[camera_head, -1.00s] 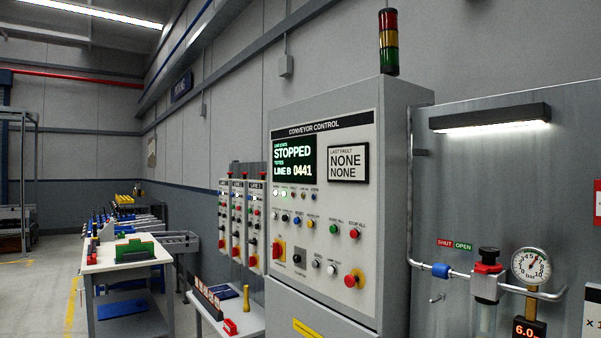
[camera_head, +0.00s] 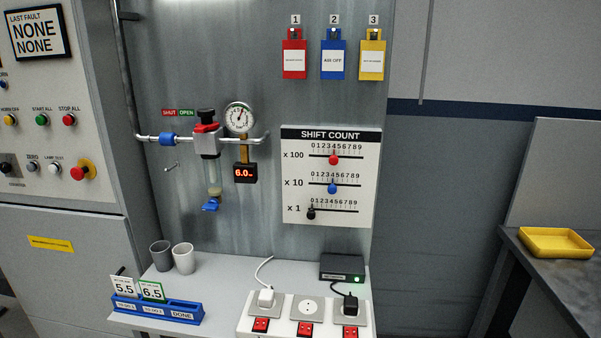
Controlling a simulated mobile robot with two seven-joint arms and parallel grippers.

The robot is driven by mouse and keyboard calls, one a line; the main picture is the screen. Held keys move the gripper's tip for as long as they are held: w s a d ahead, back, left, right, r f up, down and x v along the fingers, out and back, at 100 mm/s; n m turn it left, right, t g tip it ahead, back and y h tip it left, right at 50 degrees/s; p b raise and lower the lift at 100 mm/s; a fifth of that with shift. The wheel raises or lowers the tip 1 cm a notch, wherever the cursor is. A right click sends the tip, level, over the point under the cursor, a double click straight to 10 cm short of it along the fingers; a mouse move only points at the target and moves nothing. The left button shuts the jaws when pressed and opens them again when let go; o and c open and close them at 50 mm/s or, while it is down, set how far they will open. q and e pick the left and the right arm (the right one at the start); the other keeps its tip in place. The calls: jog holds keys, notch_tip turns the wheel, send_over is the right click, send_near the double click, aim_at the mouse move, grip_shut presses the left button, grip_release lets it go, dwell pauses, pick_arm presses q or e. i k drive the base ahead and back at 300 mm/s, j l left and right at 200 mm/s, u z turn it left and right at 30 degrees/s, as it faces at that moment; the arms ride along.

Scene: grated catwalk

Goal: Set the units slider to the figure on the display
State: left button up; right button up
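The shift count panel (camera_head: 352,216) is a white board on the grey metal wall, with three horizontal slider rows. The units slider (camera_head: 311,214), in the row marked x 1, has a black knob at the far left end, at about 0. The x 10 slider has a blue knob (camera_head: 332,188) at about 4. The x 100 slider has a red knob (camera_head: 333,160) at about 4. The conveyor display is outside the current view; a small display under the gauge (camera_head: 245,173) reads 6.0. Neither of my grippers is in view.
A shelf below holds two cups (camera_head: 172,256), a blue card holder (camera_head: 158,308), a black box (camera_head: 343,268) and a socket strip (camera_head: 290,327). Pipework with a gauge (camera_head: 239,118) is left of the panel. Three coloured tags (camera_head: 332,60) hang above. A yellow tray (camera_head: 555,242) is at right.

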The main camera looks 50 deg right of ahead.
aim_at(311, 214)
jog(key=z, duration=1.65)
